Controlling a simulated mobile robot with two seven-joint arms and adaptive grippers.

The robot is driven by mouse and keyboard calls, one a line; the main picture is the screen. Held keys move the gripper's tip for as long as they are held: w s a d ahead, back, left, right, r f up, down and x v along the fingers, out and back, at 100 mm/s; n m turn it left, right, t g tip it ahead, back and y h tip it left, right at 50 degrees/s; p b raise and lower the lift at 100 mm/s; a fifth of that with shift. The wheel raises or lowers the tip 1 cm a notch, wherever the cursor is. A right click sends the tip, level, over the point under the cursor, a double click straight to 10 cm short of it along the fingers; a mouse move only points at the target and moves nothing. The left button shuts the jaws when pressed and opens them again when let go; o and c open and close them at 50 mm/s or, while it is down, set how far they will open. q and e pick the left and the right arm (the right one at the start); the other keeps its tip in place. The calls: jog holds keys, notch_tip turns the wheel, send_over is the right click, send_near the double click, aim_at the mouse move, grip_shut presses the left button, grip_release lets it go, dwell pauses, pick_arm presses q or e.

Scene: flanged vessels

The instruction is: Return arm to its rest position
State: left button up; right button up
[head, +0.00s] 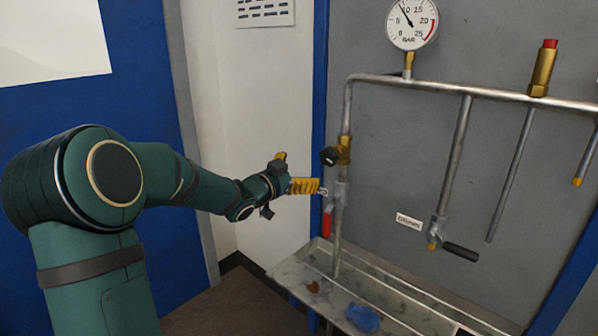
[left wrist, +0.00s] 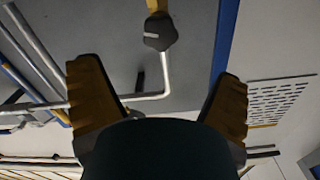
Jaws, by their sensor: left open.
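My left arm (head: 160,180), dark green, reaches in from the left in the head view toward the pipework. My left gripper (head: 300,172) has yellow ribbed fingers and is at the left end of the pipes, close to the brass valve with a black knob (head: 338,153). In the left wrist view the two fingers of the gripper (left wrist: 158,75) stand wide apart with nothing between them. The black knob (left wrist: 160,32) shows beyond the fingertips, apart from them. My right gripper is not in view.
A pressure gauge (head: 411,24), a red-capped brass fitting (head: 543,68) and a black-handled valve (head: 460,251) are on the pipes against a grey panel. A red handle (head: 327,222) hangs just below my gripper. A metal trough (head: 400,300) holding a blue cloth-like lump (head: 363,318) lies below.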

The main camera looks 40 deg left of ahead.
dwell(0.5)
pick_arm(q)
jog(key=d+f+n+g, duration=0.2)
jog(key=d+f, duration=0.4)
jog(key=f, duration=0.3)
jog(key=d+f+n+g+h, duration=0.1)
jog(key=d+f+g, duration=0.1)
jog(key=d+f, duration=0.5)
jog(key=d+f+n+g, duration=0.2)
jog(key=d+f+g, duration=0.15)
jog(key=f, duration=0.65)
jog(key=s+d+f+g, duration=0.4)
jog(key=s+d+f, duration=0.5)
jog(key=s, duration=0.2)
jog(key=s+d+f+n+g+h, duration=0.1)
jog(key=s+d+f+g, duration=0.3)
jog(key=s+d+f, duration=0.5)
jog(key=s, duration=0.3)
jog(key=shift+s+g, duration=0.15)
jog(key=shift+g, duration=0.2)
